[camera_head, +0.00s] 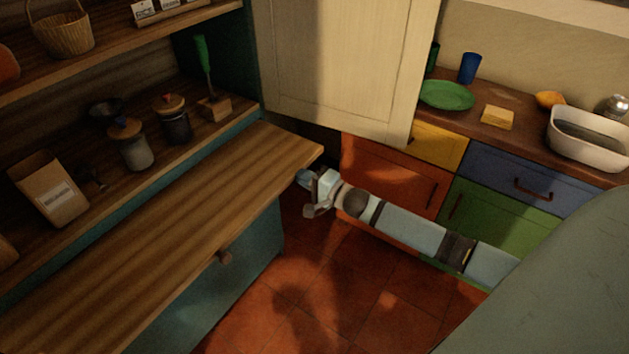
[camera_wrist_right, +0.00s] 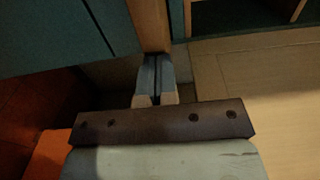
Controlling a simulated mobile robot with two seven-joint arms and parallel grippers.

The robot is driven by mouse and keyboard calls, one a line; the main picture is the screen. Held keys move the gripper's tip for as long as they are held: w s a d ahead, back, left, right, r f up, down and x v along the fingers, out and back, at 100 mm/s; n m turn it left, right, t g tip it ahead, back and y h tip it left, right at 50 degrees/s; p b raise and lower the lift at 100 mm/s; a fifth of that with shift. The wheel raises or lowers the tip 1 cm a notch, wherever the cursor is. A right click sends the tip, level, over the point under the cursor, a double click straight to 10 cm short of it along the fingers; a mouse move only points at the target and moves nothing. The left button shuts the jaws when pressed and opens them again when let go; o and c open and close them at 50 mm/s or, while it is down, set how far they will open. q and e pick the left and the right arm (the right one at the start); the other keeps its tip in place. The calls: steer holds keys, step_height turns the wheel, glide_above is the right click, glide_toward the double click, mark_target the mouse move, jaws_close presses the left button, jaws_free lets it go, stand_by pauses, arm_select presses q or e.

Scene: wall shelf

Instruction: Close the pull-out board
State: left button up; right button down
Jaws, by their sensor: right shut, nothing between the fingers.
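The pull-out board (camera_head: 190,215) is a long striped wooden board sticking out from the teal wall shelf on the left in the head view. My right gripper (camera_head: 302,178) is close to the board's right front corner, a little below its top. In the right wrist view the closed fingertips (camera_wrist_right: 155,62) point at the end of a wooden strip, the board's edge (camera_wrist_right: 149,22). The fingers are shut with nothing between them. I cannot tell whether they touch the board. My left gripper is not in view.
A cream door (camera_head: 345,65) stands just behind the board's right end. Jars and a box (camera_head: 50,188) stand on the shelf. Coloured drawers (camera_head: 520,185) are at right; tiled floor is clear.

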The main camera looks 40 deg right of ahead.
mark_target(242, 145)
steer(key=b+x, duration=0.5)
steer(key=x, duration=1.6)
steer(key=shift+w+a+f, duration=0.1)
steer(key=shift+w+f, duration=0.1)
steer(key=shift+w, duration=0.15)
steer(key=shift+w+a+b, duration=0.15)
steer(key=shift+w+b, duration=0.1)
steer(key=shift+b, duration=0.05)
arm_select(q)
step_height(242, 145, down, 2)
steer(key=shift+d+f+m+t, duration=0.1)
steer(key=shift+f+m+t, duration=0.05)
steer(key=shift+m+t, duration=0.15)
arm_select(e)
steer(key=shift+w+r, duration=0.1)
steer(key=shift+r, duration=0.3)
